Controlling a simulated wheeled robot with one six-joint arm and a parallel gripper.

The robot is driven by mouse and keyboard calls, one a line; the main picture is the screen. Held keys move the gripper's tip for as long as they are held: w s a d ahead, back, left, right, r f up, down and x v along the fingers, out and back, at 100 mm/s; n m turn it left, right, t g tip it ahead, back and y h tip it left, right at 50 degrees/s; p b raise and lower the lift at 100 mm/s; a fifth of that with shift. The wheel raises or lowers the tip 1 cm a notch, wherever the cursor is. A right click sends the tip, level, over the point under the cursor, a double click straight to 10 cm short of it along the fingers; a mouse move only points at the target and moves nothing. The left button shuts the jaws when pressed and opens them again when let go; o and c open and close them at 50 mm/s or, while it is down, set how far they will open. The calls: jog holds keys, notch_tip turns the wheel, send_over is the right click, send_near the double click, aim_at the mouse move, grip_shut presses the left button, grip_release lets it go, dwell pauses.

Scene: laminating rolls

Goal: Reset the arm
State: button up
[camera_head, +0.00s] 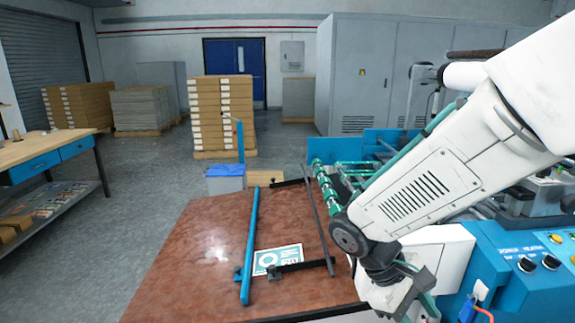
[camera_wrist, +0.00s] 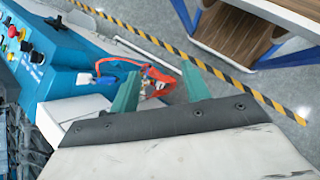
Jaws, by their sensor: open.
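My white arm reaches in from the upper right in the head view, bent down at the elbow. My gripper (camera_wrist: 162,92) shows in the wrist view with its two green fingers spread apart and nothing between them. In the head view its end is near the lower edge, beside the blue machine (camera_head: 530,275), and partly cut off. Below the fingers in the wrist view are red and blue cables and the grey floor. The machine's control panel (camera_wrist: 25,45) is at the upper left of that view.
A reddish-brown table (camera_head: 190,260) carries a blue bar (camera_head: 250,240), a dark rod frame and a printed sheet (camera_head: 278,260). A workbench (camera_head: 50,150) stands at left. Stacked cartons (camera_head: 222,112) stand at the back. Yellow-black floor tape (camera_wrist: 225,78) crosses the wrist view. Open floor lies left of the table.

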jog(key=s+d+r+m+t+y, duration=0.3)
jog(key=s+r+m+y, duration=0.3)
jog(key=s+r, duration=0.5)
jog(key=shift+d+r+m+t+y, duration=0.2)
jog(key=shift+m+t+y, duration=0.2)
jog(key=shift+m+t, duration=0.45)
dwell(1.0)
